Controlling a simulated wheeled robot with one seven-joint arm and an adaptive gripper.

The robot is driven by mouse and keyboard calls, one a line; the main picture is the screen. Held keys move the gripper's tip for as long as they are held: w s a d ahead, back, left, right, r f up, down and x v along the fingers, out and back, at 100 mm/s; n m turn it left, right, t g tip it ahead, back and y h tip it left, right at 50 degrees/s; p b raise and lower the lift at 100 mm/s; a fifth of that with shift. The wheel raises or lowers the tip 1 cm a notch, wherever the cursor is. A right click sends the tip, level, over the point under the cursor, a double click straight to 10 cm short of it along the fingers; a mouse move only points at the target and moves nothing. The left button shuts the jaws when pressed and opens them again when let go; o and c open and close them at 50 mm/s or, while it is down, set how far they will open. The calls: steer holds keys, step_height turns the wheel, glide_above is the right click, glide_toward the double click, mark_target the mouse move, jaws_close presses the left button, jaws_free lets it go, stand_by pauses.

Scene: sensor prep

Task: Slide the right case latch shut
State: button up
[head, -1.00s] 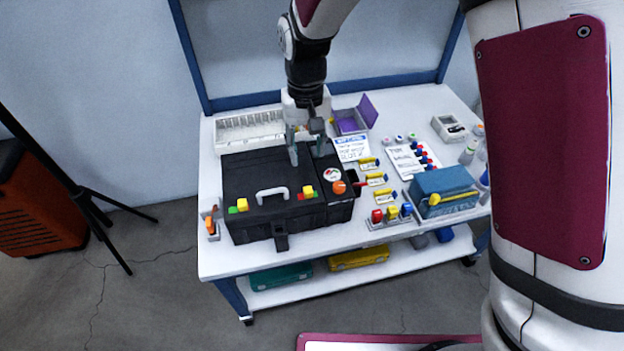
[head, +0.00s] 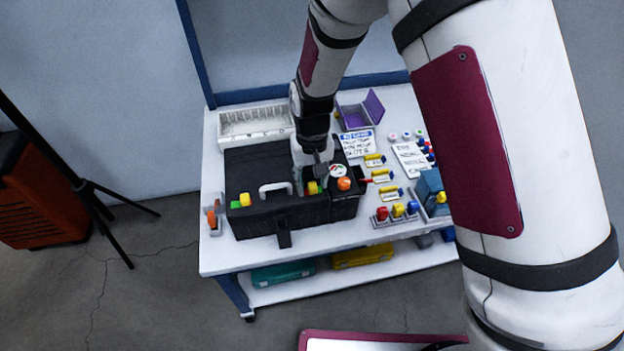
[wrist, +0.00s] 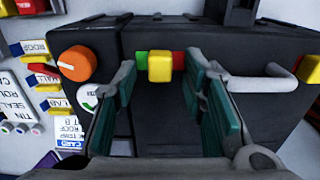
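The black case (head: 262,222) stands closed on the white table. Its right latch is a yellow knob (head: 312,187) on the front edge, with green and red marks at its sides. In the wrist view this yellow knob (wrist: 159,64) has green to its left and red to its right. My gripper (wrist: 163,82) is open, with one teal-padded finger on each side of the knob's line. I cannot tell whether either finger touches it. In the head view my gripper (head: 316,170) is low over the case, just behind the latch. The left latch (head: 244,199) is at the other end.
A pale case handle (head: 275,188) is between the latches. An orange knob (head: 344,183) and a round gauge (head: 337,170) are close to the right latch. A rack of coloured blocks (head: 397,213) and yellow-topped labels (head: 382,176) are farther right.

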jaws_close()
steer(key=shift+s+a, duration=0.25)
steer(key=shift+a, duration=0.55)
jaws_free()
steer(key=shift+a, duration=0.1)
